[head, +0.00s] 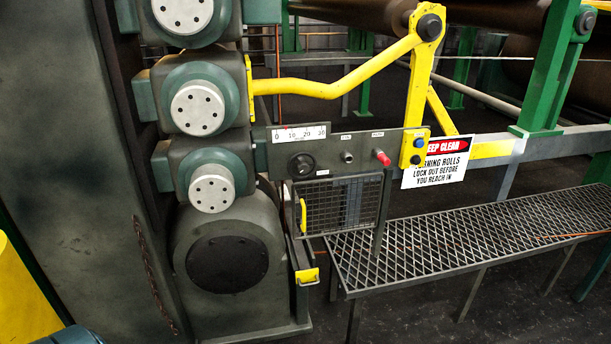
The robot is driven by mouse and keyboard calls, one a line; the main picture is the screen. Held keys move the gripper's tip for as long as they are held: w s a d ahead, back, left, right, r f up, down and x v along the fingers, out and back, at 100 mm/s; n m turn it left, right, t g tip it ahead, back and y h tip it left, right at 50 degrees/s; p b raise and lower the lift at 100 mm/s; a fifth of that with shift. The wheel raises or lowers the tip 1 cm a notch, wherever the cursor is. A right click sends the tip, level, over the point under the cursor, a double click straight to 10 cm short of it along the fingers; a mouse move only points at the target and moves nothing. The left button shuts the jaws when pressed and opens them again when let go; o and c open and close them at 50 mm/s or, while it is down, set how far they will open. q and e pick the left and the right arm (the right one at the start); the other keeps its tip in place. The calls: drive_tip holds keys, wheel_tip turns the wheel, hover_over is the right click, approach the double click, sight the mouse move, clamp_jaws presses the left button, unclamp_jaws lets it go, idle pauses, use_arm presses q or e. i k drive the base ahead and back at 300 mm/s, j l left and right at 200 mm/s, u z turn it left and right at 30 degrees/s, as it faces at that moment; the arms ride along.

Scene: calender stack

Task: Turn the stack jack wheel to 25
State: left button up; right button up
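The jack wheel (302,165) is a small black round hand wheel on a grey panel (334,147) beside the roll stack. Above it is a white scale (300,133) marked 0, 10, 20 and 30. A small red pointer (285,127) stands between 0 and 10, nearer the middle of that span. Nothing touches the wheel. Neither of my grippers is in view.
A red-tipped lever (383,158) and a small knob (347,157) share the panel. A mesh gate (342,205) with a yellow handle hangs below. A yellow bent arm (330,88) crosses above. A grated walkway (470,235) lies right, by a warning sign (437,162).

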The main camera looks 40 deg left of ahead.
sight(303, 167)
drive_tip(key=u, duration=0.95)
drive_tip(key=i+l+u, duration=0.1)
drive_tip(key=u, duration=0.3)
drive_tip(key=i+l+u, duration=0.1)
drive_tip(key=l+u, duration=0.5)
drive_tip(key=u, duration=0.2)
drive_tip(key=l+u, duration=0.25)
drive_tip(key=u, duration=0.15)
drive_tip(key=l+u, duration=0.2)
drive_tip(key=l, duration=0.3)
drive_tip(key=k+l+u, duration=0.15)
drive_tip(key=l, duration=0.3)
drive_tip(key=l+u, duration=0.2)
drive_tip(key=l, duration=0.3)
drive_tip(key=k+l+u, duration=0.15)
drive_tip(key=l, duration=0.3)
drive_tip(key=k+l+u, duration=0.2)
drive_tip(key=l, duration=0.25)
drive_tip(key=k+l, duration=0.1)
drive_tip(key=l, duration=0.25)
drive_tip(key=k+l, duration=0.1)
drive_tip(key=l, duration=0.2)
drive_tip(key=k+l, duration=0.1)
drive_tip(key=l, duration=0.25)
drive_tip(key=k+l, duration=0.1)
drive_tip(key=l, duration=0.2)
